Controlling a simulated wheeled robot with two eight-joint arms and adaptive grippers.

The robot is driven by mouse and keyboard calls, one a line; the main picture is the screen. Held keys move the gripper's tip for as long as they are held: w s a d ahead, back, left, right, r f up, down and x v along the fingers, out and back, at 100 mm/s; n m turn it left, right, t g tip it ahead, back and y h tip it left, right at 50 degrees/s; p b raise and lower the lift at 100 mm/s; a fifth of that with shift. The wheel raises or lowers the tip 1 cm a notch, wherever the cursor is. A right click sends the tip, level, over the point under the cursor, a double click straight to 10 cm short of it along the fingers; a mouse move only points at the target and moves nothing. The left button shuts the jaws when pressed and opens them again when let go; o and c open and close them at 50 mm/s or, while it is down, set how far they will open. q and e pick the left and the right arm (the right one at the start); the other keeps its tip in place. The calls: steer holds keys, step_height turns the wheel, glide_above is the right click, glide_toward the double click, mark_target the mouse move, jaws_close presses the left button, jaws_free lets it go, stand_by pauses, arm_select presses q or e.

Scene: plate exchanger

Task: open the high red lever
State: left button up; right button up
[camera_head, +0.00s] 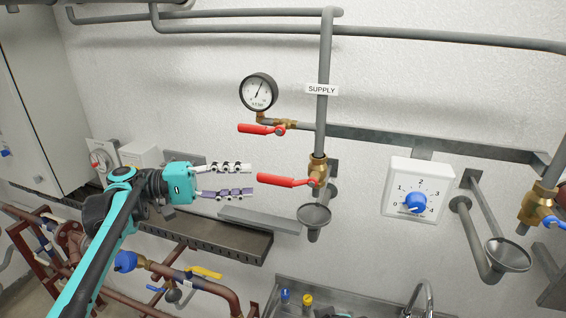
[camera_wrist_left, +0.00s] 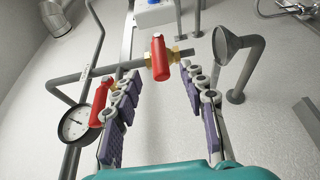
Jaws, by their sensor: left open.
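The high red lever (camera_head: 258,129) sits on a brass fitting below the round gauge, its handle pointing left and roughly level. In the left wrist view the high lever (camera_wrist_left: 99,104) is beside the gauge, partly hidden by a finger. A lower red lever (camera_head: 283,181) sits on the brass valve of the supply pipe, also pointing left. It shows between the fingertips in the left wrist view (camera_wrist_left: 160,60). My left gripper (camera_head: 251,180) is open and empty, below the high lever and just left of the lower lever's tip. My right gripper is not in view.
The gauge (camera_head: 259,91) and grey supply pipe (camera_head: 324,66) are close to the levers. A funnel (camera_head: 314,215) stands below the lower valve. A grey ledge (camera_head: 220,238) runs under my left gripper. A white dial box (camera_head: 418,181) is to the right.

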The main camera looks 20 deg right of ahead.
mark_target(263, 180)
arm_select(q)
steer(key=shift+s+d, duration=0.1)
steer(key=shift+d, duration=0.25)
steer(key=p+x, duration=0.1)
steer(key=x, duration=0.4)
steer(key=shift+s+d, duration=0.1)
steer(key=shift+d, duration=0.3)
steer(key=shift+d+p, duration=0.3)
steer(key=shift+d, duration=0.15)
steer(key=shift+a, duration=0.1)
jaws_close()
